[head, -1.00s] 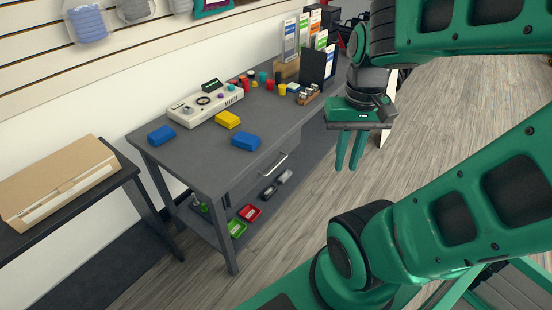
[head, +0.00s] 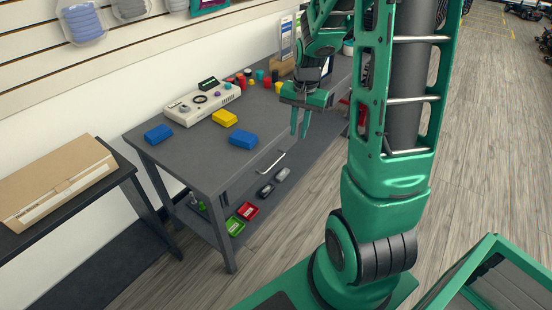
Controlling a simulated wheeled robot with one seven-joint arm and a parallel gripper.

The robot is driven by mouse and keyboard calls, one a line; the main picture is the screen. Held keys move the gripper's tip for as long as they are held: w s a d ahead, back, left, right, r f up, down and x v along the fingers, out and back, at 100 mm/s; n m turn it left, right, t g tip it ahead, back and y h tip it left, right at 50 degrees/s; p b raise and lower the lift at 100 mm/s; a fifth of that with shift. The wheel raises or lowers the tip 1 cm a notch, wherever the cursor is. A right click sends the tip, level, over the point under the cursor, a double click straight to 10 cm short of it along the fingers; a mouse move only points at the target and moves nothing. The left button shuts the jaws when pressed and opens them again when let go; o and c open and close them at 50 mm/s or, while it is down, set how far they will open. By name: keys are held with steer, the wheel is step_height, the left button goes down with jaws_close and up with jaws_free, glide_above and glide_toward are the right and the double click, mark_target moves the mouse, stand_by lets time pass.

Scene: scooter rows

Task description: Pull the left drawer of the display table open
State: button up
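The grey display table (head: 190,157) stands along the wall in the head view. One drawer front with a pale bar handle (head: 271,163) shows on its near long side, and the drawer looks shut. My gripper (head: 299,133) hangs fingers down, above and to the right of the handle, near the table's front edge. Its two green fingers look slightly apart with nothing between them. The gap to the handle is hard to judge. My arm hides the right part of the table.
Blue blocks (head: 243,139), a yellow block (head: 224,118) and a white control box (head: 203,103) lie on the tabletop. A dark side table with a cardboard box (head: 52,182) stands left. The floor in front is clear.

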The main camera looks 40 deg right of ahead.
mark_target(276, 161)
steer(key=w+f+m, duration=0.1)
steer(key=w+f, duration=0.3)
steer(key=f, duration=0.3)
steer(key=w+f, duration=0.4)
steer(key=f, duration=0.3)
steer(key=w+f+m+y, duration=0.1)
steer(key=w+f, duration=0.2)
steer(key=f, duration=0.4)
steer(key=shift+w+f+m+t, duration=0.3)
steer(key=shift+w+t, duration=0.1)
jaws_close()
